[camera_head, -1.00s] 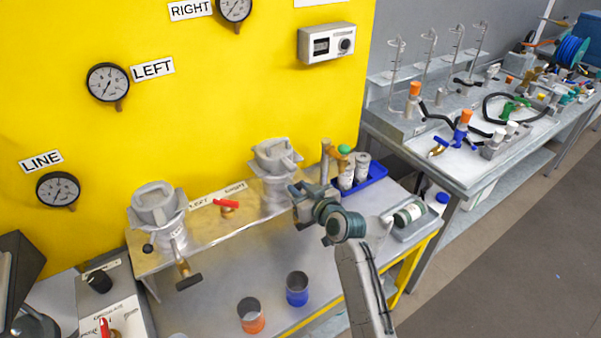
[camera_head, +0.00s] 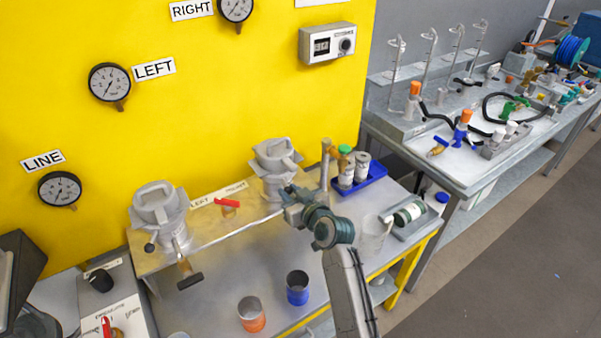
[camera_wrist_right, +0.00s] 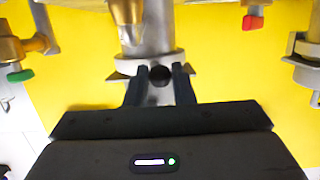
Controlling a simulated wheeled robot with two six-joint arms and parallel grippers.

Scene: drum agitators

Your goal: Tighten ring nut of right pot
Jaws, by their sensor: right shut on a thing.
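The right pot (camera_head: 277,160) is a grey lidded vessel at the right of the brass-coloured shelf, against the yellow wall. My right gripper (camera_head: 287,204) is at its lower front and hides part of its underside. In the right wrist view, a grey collar with side lugs (camera_wrist_right: 138,64), seemingly the ring nut, is just beyond my right gripper (camera_wrist_right: 160,78). The two dark fingers are closed around a dark round knob (camera_wrist_right: 160,75) at this collar. Whether the knob is fixed to the collar cannot be told. My left gripper is not in view.
The left pot (camera_head: 160,215) and a red-handled valve (camera_head: 227,204) are left of my right gripper. A blue tray (camera_head: 375,177) with bottles stands right. An orange cup (camera_head: 251,315) and a blue cup (camera_head: 298,288) stand on the lower table. A clear beaker (camera_head: 373,238) is near my right arm.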

